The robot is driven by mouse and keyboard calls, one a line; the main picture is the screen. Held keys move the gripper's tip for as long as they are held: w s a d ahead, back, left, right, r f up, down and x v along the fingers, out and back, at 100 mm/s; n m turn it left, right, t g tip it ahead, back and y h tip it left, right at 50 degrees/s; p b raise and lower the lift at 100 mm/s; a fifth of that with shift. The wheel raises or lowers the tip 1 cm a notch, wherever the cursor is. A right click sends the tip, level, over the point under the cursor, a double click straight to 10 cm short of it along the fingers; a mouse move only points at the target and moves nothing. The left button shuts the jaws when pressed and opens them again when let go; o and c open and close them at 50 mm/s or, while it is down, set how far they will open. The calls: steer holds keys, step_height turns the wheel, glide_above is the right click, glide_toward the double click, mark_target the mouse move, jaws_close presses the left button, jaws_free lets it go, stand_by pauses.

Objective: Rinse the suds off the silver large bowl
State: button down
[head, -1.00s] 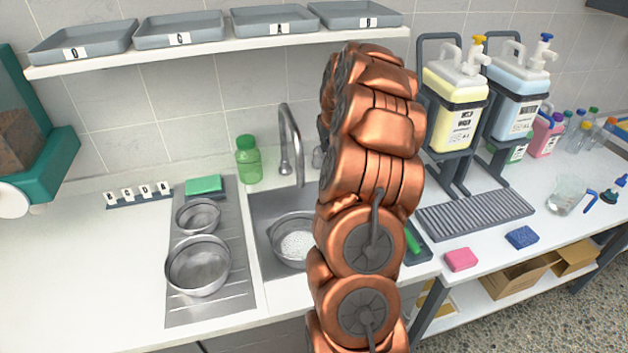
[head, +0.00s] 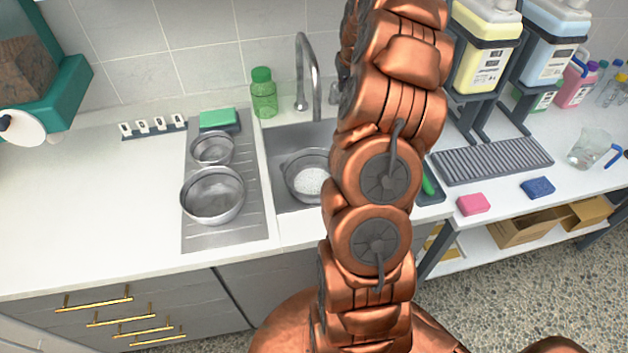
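A silver bowl with white suds inside (head: 296,189) sits in the sink basin (head: 289,138), under the grey tap (head: 308,75). My arm hides its right edge. Two more silver bowls stand on the drainboard to the left, a larger one (head: 212,197) in front and a smaller one (head: 213,149) behind it. No suds show in these two. My arm rises through the middle of the view. My gripper is out of view, so its state does not show.
A green bottle (head: 263,95) stands behind the sink. A green sponge (head: 217,118) lies behind the small bowl. To the right are pump jugs (head: 484,50), a grey grate (head: 492,161), a pink sponge (head: 473,204) and a blue sponge (head: 538,187). The left counter (head: 90,210) is mostly clear.

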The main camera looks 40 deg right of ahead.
steer(key=shift+f+b, duration=0.65)
steer(key=shift+f, duration=0.65)
steer(key=shift+r, duration=0.1)
stand_by(1.0)
steer(key=shift+r+b, duration=0.35)
steer(key=shift+r, duration=1.35)
steer(key=shift+r, duration=0.1)
steer(key=b+v, duration=0.1)
steer(key=v, duration=0.5)
steer(key=shift+s, duration=0.35)
steer(key=shift+a+r, duration=0.2)
steer(key=shift+r, duration=0.1)
